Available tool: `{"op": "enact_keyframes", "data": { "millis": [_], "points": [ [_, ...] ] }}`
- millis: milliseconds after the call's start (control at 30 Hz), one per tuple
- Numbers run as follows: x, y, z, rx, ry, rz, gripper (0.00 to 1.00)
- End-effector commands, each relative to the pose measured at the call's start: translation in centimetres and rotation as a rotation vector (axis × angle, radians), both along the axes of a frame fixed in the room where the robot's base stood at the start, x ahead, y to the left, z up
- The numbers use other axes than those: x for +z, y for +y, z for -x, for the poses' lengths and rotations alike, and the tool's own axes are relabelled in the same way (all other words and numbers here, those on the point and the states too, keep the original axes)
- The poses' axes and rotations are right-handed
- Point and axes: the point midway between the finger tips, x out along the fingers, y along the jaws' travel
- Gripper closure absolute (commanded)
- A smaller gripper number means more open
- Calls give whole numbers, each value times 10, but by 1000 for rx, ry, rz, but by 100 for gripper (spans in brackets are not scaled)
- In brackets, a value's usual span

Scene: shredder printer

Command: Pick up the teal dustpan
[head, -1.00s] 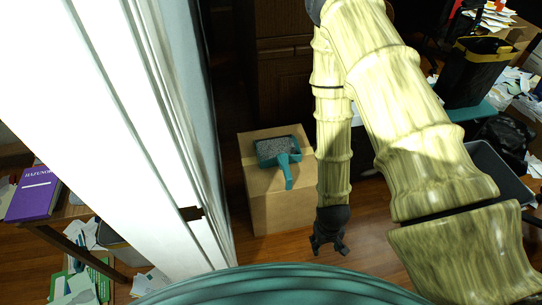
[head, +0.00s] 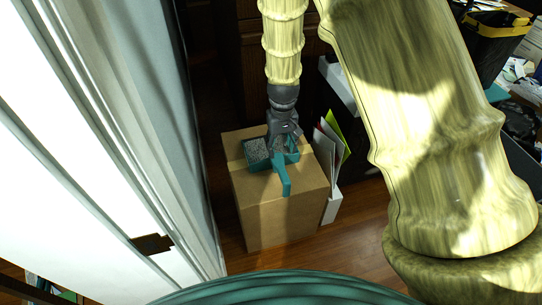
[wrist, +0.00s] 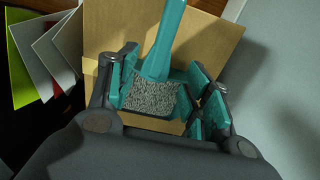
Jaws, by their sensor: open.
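The teal dustpan (head: 283,180) lies on top of a cardboard box, with grey speckled matter in its pan. Its handle points toward the bottom of the head view. My gripper (head: 286,155) is over the pan and hides part of it in the head view. In the wrist view the open fingers of my gripper (wrist: 168,92) stand on either side of the pan near the handle's base. The dustpan (wrist: 163,50) shows between them, its handle pointing up and away. I cannot tell whether the fingers touch it.
The cardboard box (head: 270,215) stands on the wooden floor. A holder with papers and folders (head: 328,155) is close to its right side. A white door frame (head: 90,150) is on the left. A black and yellow bin (head: 490,45) is at the upper right.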

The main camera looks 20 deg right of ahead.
Motion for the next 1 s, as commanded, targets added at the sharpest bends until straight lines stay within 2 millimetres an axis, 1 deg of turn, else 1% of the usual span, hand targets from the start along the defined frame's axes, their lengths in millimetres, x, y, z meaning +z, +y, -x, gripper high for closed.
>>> {"op": "enact_keyframes", "data": {
  "millis": [300, 400, 567, 667, 800, 900, 1000],
  "points": [
    [-42, 0, 0, 0, 2, 0, 50],
    [-50, -1, 0, -1, 0, 1, 50],
    [-58, 0, -1, -2, 1, 1, 50],
    [-69, 0, -2, 0, 1, 1, 50],
    [-88, 0, -6, -1, 2, 2, 50],
    [-99, 0, -5, -2, 1, 1, 50],
    [-104, 0, -6, -1, 0, 2, 50]
  ]
}}
